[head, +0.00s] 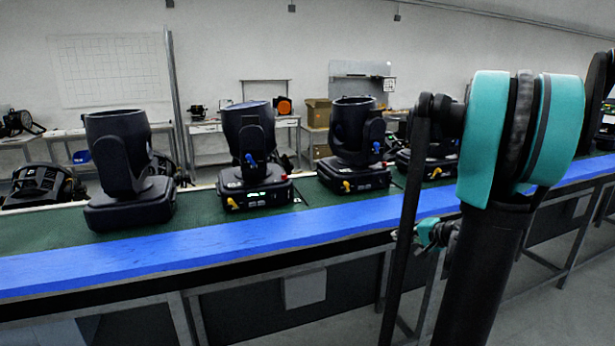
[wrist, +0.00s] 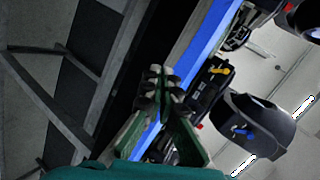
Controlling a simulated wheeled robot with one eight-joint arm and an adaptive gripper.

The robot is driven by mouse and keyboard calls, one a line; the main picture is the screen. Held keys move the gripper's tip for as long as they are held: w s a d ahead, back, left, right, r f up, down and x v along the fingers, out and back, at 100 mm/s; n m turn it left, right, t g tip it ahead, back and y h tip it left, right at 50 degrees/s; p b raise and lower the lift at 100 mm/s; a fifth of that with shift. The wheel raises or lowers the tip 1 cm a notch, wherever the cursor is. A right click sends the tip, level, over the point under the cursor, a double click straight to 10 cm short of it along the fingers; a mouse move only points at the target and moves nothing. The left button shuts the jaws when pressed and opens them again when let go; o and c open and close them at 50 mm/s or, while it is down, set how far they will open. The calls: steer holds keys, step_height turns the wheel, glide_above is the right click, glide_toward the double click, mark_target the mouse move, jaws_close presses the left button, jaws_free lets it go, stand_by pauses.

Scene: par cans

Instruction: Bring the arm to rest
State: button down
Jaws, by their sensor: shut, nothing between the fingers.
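My gripper (wrist: 160,86) shows in the wrist view with its green fingers converging and the dark tips together, nothing between them. It is shut and empty. Behind it in that view are the blue edge strip (wrist: 205,42) of the bench and stage lights, seen tilted. In the head view my arm, with teal joint covers, stands at the right in front of the bench. A small teal part of my arm shows low beside the bench's front edge; the fingertips cannot be made out there.
Several black moving-head lights stand on the long green bench, including one at left (head: 128,170), one beside it (head: 250,150) and another (head: 355,145). The bench has a blue front strip (head: 200,248) and metal legs below. A cardboard box (head: 318,113) sits at the back.

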steer(key=s+a+f+n+g, duration=0.2)
steer(key=s+a+f, duration=0.25)
steer(key=a, duration=0.25)
steer(key=s+a+f+n+g+h, duration=0.1)
steer(key=s+f+n+g+h, duration=0.1)
steer(key=s, duration=0.7)
steer(key=s+a+f+n+g+h, duration=0.2)
steer(key=s+f+n+h, duration=0.2)
steer(key=s, duration=0.5)
steer(key=shift+s+f+n, duration=0.35)
steer(key=shift+f+n, duration=0.45)
steer(key=shift+f, duration=0.1)
